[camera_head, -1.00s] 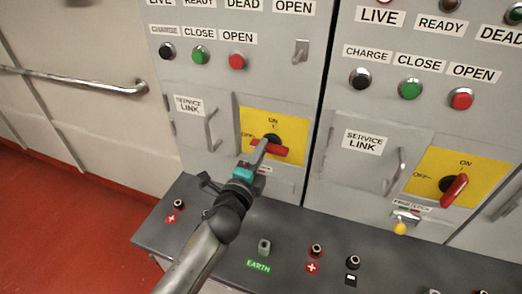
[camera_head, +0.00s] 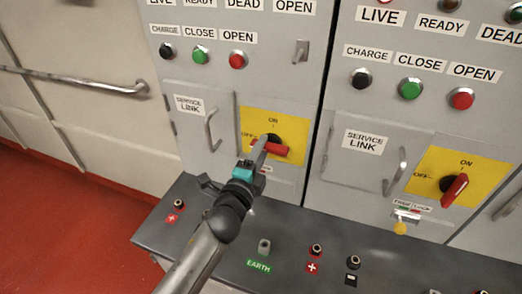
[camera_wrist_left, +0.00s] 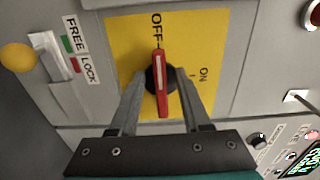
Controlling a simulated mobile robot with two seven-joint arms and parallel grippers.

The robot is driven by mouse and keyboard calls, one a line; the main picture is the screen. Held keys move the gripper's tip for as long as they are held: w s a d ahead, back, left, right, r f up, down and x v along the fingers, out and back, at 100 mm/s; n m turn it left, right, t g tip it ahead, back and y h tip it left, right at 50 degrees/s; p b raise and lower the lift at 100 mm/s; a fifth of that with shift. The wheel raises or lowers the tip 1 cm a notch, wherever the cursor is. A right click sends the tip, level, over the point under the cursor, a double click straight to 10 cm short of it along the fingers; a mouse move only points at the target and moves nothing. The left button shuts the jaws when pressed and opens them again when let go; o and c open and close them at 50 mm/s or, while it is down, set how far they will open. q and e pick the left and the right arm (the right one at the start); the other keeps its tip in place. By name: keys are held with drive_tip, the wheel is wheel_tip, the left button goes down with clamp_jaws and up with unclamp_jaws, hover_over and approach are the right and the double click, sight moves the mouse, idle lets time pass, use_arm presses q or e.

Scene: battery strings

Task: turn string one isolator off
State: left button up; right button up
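The left cabinet's isolator has a yellow plate (camera_head: 288,122) and a red handle (camera_head: 270,149). In the head view the handle lies roughly level across the black hub. In the left wrist view the red handle (camera_wrist_left: 161,85) lines up with the OFF mark, and ON is off to the right. My left gripper (camera_head: 262,144) is at this handle. In the left wrist view my left gripper (camera_wrist_left: 161,80) is open, with one finger on each side of the handle and gaps showing. My right gripper is out of view.
The right cabinet has a similar yellow isolator plate (camera_head: 485,168) with a tilted red handle (camera_head: 455,190). A yellow-knobbed lock (camera_wrist_left: 18,57) marked FREE and LOCK is beside the left plate. A dark ledge (camera_head: 210,235) with sockets runs below. A wall rail (camera_head: 90,80) is at left.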

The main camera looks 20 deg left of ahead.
use_arm(q)
drive_tip(key=s+b, duration=0.2)
drive_tip(key=s, duration=1.3)
drive_tip(key=shift+s+a, duration=0.15)
drive_tip(key=shift+a, duration=0.1)
idle(0.3)
